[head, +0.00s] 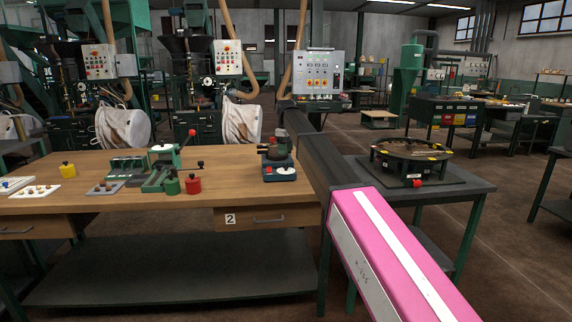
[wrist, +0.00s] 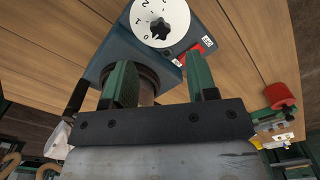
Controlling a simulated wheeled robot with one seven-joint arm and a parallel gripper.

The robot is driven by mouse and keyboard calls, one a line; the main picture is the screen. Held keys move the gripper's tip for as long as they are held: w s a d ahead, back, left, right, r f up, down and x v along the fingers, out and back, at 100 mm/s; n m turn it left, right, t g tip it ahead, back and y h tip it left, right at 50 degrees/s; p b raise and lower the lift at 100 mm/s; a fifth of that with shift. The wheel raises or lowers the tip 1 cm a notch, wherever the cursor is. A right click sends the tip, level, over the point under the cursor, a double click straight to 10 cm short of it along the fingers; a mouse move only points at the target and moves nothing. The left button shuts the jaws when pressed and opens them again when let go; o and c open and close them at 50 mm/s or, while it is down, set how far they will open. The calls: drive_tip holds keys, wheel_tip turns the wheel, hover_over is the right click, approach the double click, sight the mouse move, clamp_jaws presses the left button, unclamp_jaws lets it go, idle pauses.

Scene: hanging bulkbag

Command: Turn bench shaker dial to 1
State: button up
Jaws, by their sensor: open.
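The bench shaker (head: 280,170) stands near the right end of the wooden bench, a small blue-grey box with a dark upper part. Its white dial (head: 286,171) is on the front. In the wrist view the dial (wrist: 158,22) is at the top, cut by the frame edge, with a black lobed knob (wrist: 160,26) at its centre and marks around it. Which mark is set I cannot tell. My gripper (wrist: 162,66) is open and empty, its two green fingers pointing towards the shaker, apart from the knob. In the head view my gripper is hard to make out.
A yellow weight (head: 68,170) is farther left. A round black device (head: 412,160) stands on the side table at right. The bench front is mostly clear.

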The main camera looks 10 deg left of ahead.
sight(286, 165)
wheel_tip(286, 165, down, 7)
drive_tip(key=shift+f, duration=0.1)
idle(0.4)
drive_tip(key=c, duration=0.9)
